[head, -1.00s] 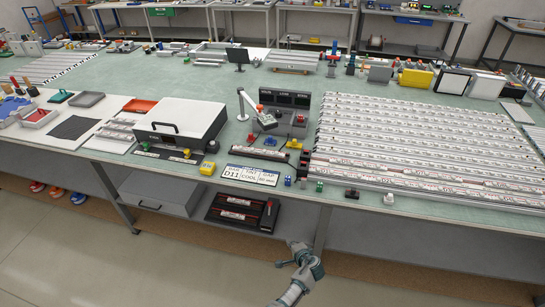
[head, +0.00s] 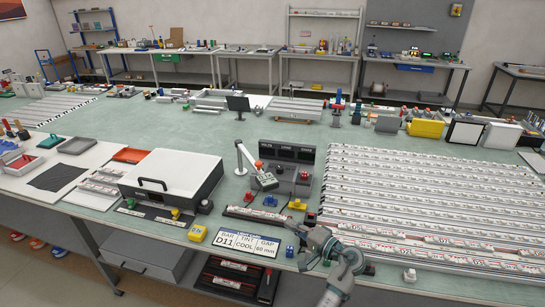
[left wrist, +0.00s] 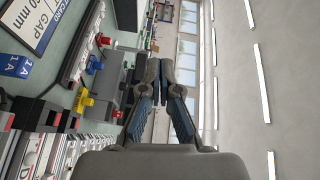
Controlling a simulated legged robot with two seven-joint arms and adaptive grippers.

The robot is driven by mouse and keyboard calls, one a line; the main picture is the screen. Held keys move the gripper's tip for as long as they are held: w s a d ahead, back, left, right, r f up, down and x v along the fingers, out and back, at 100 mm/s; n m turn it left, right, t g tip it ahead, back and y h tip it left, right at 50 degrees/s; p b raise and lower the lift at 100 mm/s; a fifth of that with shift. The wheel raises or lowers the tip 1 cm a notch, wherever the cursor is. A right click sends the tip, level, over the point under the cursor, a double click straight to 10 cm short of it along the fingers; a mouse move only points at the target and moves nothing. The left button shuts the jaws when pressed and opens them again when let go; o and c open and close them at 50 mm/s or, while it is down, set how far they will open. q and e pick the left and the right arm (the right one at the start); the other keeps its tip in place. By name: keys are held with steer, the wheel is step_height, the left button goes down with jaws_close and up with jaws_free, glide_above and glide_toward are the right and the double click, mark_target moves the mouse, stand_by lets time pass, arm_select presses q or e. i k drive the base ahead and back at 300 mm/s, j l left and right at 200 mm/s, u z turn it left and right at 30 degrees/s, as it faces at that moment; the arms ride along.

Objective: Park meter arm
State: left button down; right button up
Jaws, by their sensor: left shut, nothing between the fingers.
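The meter arm is a thin white jointed arm (head: 241,157) standing left of a dark display console (head: 288,152). Its grey-and-white head (head: 265,182) hangs low, in front of the console's left side. My left gripper (head: 300,230) is over the table's front edge, in front of the console and apart from the meter arm. In the left wrist view its fingers (left wrist: 159,65) are together and empty. I cannot make out the meter arm there. My right gripper is not in view.
A white lidded box (head: 172,178) stands left of the meter arm. A label card (head: 241,245), a yellow block (head: 197,233) and a blue block (head: 290,251) lie near the front edge. Rows of white strips (head: 430,200) fill the right.

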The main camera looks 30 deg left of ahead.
mark_target(267, 182)
steer(key=i+j, duration=0.3)
steer(key=i, duration=0.2)
steer(key=i+j, duration=0.25)
steer(key=i, duration=0.2)
